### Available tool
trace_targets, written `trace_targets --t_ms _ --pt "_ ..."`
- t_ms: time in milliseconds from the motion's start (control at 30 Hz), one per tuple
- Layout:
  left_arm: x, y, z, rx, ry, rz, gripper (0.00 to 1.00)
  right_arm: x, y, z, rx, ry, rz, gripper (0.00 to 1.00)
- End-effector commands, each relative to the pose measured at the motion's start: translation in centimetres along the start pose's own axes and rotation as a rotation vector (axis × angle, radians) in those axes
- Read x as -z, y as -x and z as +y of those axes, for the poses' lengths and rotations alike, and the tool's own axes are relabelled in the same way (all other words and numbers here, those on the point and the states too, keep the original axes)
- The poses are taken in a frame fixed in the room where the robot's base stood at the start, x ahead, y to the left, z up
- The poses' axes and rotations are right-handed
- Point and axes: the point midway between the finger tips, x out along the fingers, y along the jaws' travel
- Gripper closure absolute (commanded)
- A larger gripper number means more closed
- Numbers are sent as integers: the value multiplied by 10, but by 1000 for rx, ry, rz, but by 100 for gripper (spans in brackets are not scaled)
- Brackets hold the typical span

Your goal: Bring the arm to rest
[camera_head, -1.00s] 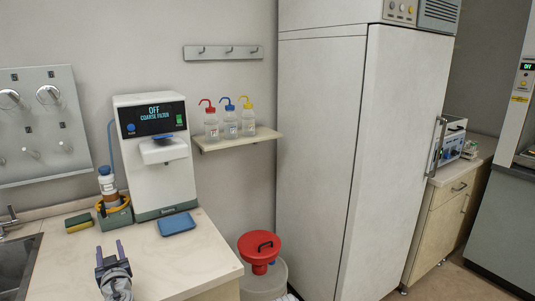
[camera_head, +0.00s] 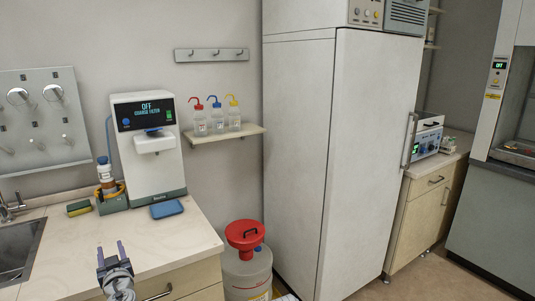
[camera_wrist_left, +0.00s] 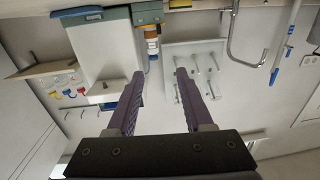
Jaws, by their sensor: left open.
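My left gripper (camera_head: 111,248) is open and empty, in front of the bench (camera_head: 150,232) and over its front edge in the head view. Its two purple fingers stand apart in the left wrist view (camera_wrist_left: 158,88), with nothing between them. The white machine (camera_head: 150,165) with a dark display reading OFF stands at the back of the bench, apart from the gripper. My right gripper does not show in either view.
A sink (camera_head: 17,252) lies at the left of the bench. A blue pad (camera_head: 167,209), a sponge (camera_head: 79,208) and a bottle (camera_head: 104,171) are near the machine.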

Motion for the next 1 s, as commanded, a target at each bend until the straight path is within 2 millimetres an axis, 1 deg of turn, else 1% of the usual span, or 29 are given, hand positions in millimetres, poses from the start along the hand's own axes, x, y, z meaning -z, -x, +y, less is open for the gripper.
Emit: trace_targets --t_ms 33,233,367,433,567,667,767,800,867,900,967,1000 --pt "3 1 3 7 -2 -6 49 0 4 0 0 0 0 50" --pt "2 7 12 44 -14 -44 49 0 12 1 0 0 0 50" --pt "-1 14 21 75 -29 -91 49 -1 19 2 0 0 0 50" --pt "-4 20 28 91 -41 -130 49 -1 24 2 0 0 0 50" --pt "-15 36 45 118 -79 -241 49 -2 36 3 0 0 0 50" --pt "-30 57 65 123 -128 -368 49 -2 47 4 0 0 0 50" --pt "-50 94 94 89 -215 -559 49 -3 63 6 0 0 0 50" --pt "-61 115 108 56 -263 -654 49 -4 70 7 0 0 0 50" --pt "-76 150 130 -10 -345 -800 49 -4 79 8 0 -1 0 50" --pt "-85 175 143 -65 -401 -891 49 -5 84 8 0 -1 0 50" --pt "-95 211 160 -154 -484 -1015 49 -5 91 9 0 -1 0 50" --pt "-99 235 169 -217 -537 -1089 49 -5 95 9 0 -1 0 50"
